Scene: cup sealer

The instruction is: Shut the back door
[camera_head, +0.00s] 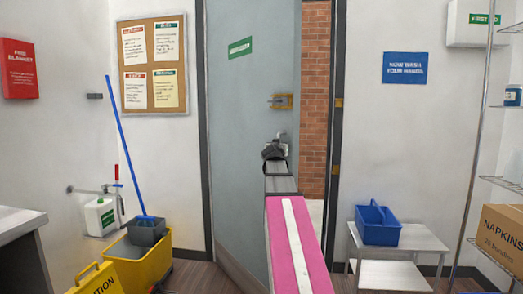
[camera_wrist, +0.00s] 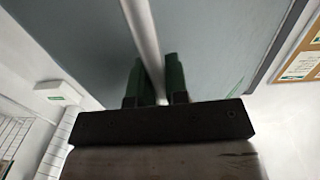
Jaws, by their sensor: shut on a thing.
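The grey-blue back door (camera_head: 240,90) stands ajar. A strip of brick wall shows between its right edge and the dark door frame (camera_head: 337,120). A brass-coloured latch (camera_head: 282,101) sits near the door's free edge. My gripper (camera_head: 277,146) is at the door below the latch, at the end of my outstretched arm. In the wrist view my gripper's dark green fingers (camera_wrist: 158,82) are shut on a pale bar (camera_wrist: 143,30), which looks like the door handle. The door face (camera_wrist: 215,50) lies behind the bar. My arm hides part of the door's lower right.
A yellow mop bucket (camera_head: 145,255) with a blue-handled mop and a yellow caution sign (camera_head: 95,280) stand left of the door. On the right are a small white table (camera_head: 385,272) with a blue caddy (camera_head: 377,225) and a wire shelf holding a napkin box (camera_head: 503,235).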

